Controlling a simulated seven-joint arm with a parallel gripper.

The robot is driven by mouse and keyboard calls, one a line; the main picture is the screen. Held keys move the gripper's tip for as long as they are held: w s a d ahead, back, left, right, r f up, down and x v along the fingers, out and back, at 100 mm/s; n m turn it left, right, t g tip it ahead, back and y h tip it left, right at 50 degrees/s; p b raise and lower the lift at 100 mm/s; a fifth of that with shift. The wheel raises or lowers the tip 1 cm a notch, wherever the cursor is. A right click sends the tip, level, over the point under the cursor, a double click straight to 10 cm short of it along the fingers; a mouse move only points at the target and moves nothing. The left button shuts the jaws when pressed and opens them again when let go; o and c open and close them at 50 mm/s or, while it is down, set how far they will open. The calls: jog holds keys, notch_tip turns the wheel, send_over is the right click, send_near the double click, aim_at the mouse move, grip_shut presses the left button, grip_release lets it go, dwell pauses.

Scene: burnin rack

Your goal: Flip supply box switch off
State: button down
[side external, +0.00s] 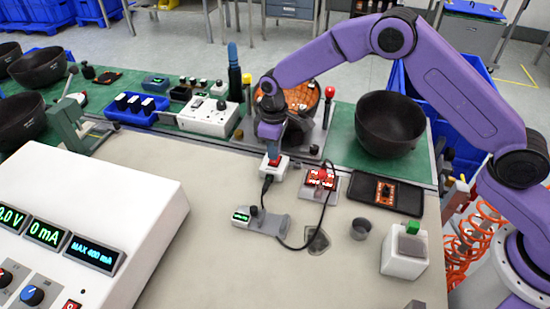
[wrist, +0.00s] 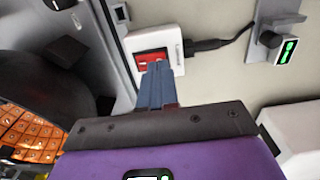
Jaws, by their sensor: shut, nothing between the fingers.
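The supply box is a small white box with a red rocker switch (wrist: 150,60) on top and a black cable leaving one side. In the wrist view the white box (wrist: 170,28) lies just beyond my fingertips. My gripper (wrist: 156,68) is shut with nothing between its blue-grey fingers, and the tips are over or against the lower edge of the red switch; I cannot tell whether they touch. In the side view my gripper (side external: 272,160) points down onto the supply box (side external: 281,168), hiding part of the switch. The switch's position is not clear.
A red board (side external: 320,179) on a plate sits right of the box, with a cable looping past it. A small grey device with a green display (side external: 262,220) lies in front. A dark bowl (side external: 390,124) and an orange-filled round container (side external: 302,97) stand behind.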

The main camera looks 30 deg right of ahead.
aim_at(274, 162)
jog(key=shift+f, duration=0.9)
dwell(0.7)
jog(key=shift+r, duration=3.5)
